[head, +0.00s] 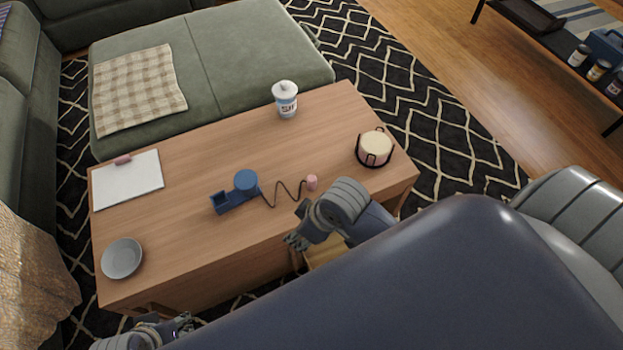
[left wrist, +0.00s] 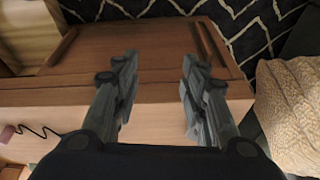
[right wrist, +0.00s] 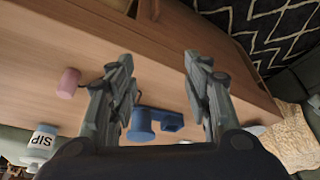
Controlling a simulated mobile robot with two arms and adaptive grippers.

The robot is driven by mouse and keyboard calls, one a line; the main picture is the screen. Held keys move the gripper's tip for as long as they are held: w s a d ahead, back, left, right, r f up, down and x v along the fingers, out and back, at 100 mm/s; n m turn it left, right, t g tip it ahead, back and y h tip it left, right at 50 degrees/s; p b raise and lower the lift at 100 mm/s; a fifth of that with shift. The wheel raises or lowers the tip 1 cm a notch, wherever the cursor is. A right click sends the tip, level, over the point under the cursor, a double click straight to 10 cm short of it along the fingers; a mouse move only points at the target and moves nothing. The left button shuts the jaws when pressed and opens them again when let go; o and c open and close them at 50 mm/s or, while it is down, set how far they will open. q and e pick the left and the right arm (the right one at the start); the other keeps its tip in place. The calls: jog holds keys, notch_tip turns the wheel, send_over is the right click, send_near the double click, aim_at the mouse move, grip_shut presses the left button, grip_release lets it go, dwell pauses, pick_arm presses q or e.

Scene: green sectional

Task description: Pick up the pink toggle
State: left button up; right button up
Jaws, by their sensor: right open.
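The pink toggle (head: 312,183) is a small pink cylinder on the wooden table, at the end of a dark wavy cord from a blue device (head: 246,182). It also shows in the right wrist view (right wrist: 68,83), left of the fingers, and at the left edge of the left wrist view (left wrist: 7,132). My right gripper (head: 297,240) is open and empty near the table's front edge, apart from the toggle and on the near side of it. My left gripper (head: 183,324) is low at the bottom left of the head view; its fingers (left wrist: 158,90) are spread and empty.
The table (head: 190,165) also holds a white pad (head: 128,182) with a pinkish item (head: 123,160), a grey bowl (head: 122,259), a white SIP container (head: 285,98) and a cream candle in a dark holder (head: 375,148). Bare tabletop surrounds the toggle.

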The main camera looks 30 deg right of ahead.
jog(key=w+a+r+n, duration=0.1)
jog(key=w+a+n, duration=0.1)
jog(key=w+n, duration=0.15)
jog(key=n+g+h, duration=0.2)
jog(key=n+g, duration=0.1)
jog(key=n, duration=0.4)
send_near(312, 178)
jog(key=shift+s+a+m+b, duration=0.1)
jog(key=shift+s+m+b, duration=0.05)
jog(key=shift+m+b, duration=0.15)
jog(key=shift+f, duration=0.2)
jog(key=shift+f+b, duration=0.9)
jog(key=shift+f, duration=1.7)
jog(key=f, duration=0.1)
jog(key=f+b, duration=0.1)
jog(key=f, duration=0.1)
jog(key=f+b, duration=0.1)
jog(key=f, duration=0.1)
jog(key=shift+w+a, duration=0.1)
jog(key=shift+w, duration=0.15)
jog(key=shift+f, duration=0.1)
pick_arm(q)
jog(key=shift+s+r+t, duration=0.15)
jog(key=shift+r+t, duration=0.1)
jog(key=shift+t, duration=0.05)
pick_arm(e)
jog(key=c, duration=1)
